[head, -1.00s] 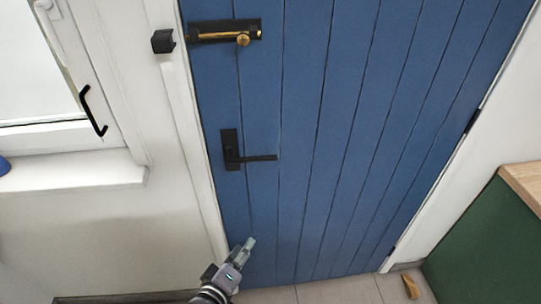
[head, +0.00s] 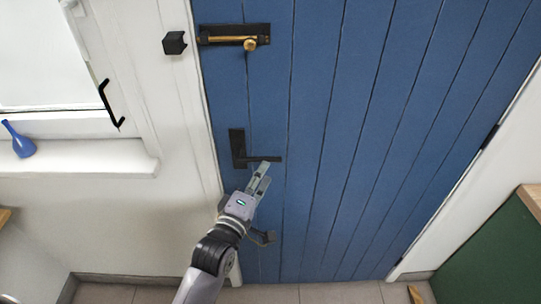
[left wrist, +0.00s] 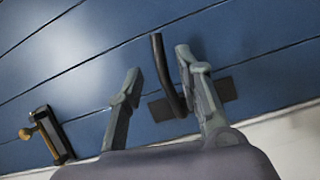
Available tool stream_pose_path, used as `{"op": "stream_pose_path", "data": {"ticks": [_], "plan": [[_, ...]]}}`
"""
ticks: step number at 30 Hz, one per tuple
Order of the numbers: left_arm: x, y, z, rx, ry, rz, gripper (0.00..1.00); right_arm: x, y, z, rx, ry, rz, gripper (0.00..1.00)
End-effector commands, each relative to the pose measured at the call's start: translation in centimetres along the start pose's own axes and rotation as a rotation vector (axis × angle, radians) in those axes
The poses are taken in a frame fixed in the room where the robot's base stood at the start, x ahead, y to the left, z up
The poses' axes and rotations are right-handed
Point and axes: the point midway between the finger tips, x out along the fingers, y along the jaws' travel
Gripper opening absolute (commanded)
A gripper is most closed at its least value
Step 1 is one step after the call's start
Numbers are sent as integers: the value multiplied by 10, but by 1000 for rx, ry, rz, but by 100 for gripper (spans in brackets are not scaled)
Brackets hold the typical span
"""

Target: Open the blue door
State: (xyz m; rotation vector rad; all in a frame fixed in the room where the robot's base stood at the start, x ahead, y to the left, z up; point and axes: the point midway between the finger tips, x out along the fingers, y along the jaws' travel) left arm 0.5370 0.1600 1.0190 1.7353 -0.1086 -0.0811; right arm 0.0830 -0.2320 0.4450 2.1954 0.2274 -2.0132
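The blue plank door (head: 340,130) stands shut in its white frame. Its black lever handle (head: 237,148) is on the left side, with the lever level and pointing right. Above it is a brass bolt (head: 235,39) on a black plate; a gap shows between the bolt and the black keeper (head: 174,43) on the frame. My left gripper (head: 267,202) is open just below and in front of the lever. In the left wrist view the lever (left wrist: 162,75) shows between the parted fingers (left wrist: 158,62); I cannot tell whether they touch it. My right gripper is not in view.
A green cabinet (head: 490,255) stands at the right. A small wooden piece (head: 415,295) lies on the tiled floor near the door's right side.

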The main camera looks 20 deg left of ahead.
Motion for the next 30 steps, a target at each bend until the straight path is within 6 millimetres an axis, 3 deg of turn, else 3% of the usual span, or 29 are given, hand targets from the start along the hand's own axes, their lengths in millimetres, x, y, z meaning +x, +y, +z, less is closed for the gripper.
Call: {"op": "stream_pose_path", "data": {"ticks": [6,12,23,30], "plan": [[42,2,0,1,0,1,33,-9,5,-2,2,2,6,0],[61,1,0,1,0,0,33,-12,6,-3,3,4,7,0],[64,0,0,1,0,0,32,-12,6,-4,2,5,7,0],[64,0,0,1,0,0,16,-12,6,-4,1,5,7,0]]}}
